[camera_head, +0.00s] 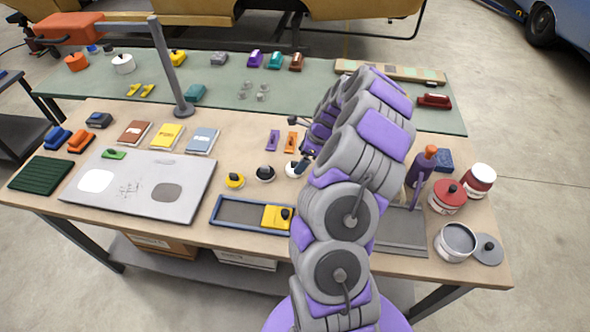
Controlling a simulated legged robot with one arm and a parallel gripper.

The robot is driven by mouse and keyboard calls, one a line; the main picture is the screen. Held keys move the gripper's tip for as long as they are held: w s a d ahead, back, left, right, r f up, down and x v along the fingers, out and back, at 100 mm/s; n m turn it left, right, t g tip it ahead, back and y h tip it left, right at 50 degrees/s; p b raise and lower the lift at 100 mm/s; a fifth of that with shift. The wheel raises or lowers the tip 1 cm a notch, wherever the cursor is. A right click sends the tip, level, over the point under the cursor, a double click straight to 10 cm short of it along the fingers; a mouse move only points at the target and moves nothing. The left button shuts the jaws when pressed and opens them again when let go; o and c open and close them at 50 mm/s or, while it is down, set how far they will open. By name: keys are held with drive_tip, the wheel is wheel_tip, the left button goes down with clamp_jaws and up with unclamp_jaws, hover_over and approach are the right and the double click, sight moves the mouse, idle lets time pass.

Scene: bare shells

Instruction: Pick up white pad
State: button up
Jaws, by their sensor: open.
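The white pad (291,169) is a small round white piece with a dark top, on the near wooden table at the right end of a row of three. A yellow pad (235,181) and a black pad (265,174) stand to its left. My gripper (306,159) is small in view and partly hidden by my arm. It is open, close beside the white pad at its upper right. I cannot tell whether they touch. My arm covers the table just right of the pad.
A blue-rimmed tray (226,221) with a yellow block (277,216) lies in front of the pads. Purple (273,140) and orange (291,142) pieces lie behind. A grey board (150,205) is left; pots (456,243) stand right.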

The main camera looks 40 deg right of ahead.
sight(296, 162)
drive_tip(key=x, duration=0.1)
drive_tip(key=b+x, duration=0.1)
drive_tip(key=x, duration=0.2)
drive_tip(key=shift+a, duration=0.3)
drive_tip(key=shift+w+a+f+b, duration=0.2)
drive_tip(key=shift+a+b, duration=0.15)
drive_tip(key=shift+a, duration=0.05)
drive_tip(key=shift+d, duration=0.35)
drive_tip(key=c, duration=0.6)
drive_tip(key=shift+a, duration=0.25)
drive_tip(key=c, duration=0.5)
drive_tip(key=shift+d+r, duration=0.1)
drive_tip(key=shift+r, duration=0.1)
drive_tip(key=shift+d+r+p, duration=0.1)
drive_tip(key=shift+r+p, duration=0.3)
drive_tip(key=shift+r, duration=0.2)
wheel_tip(296, 162, up, 2)
drive_tip(key=shift+r+p, duration=0.25)
drive_tip(key=shift+p, duration=0.35)
drive_tip(key=s+a+p, duration=0.1)
drive_tip(key=s+a, duration=0.1)
drive_tip(key=s, duration=0.3)
drive_tip(key=s+a+p, duration=0.1)
drive_tip(key=s+a, duration=0.1)
drive_tip(key=s, duration=0.3)
drive_tip(key=s+a+r+p, duration=0.1)
drive_tip(key=s+a, duration=0.1)
drive_tip(key=s, duration=0.3)
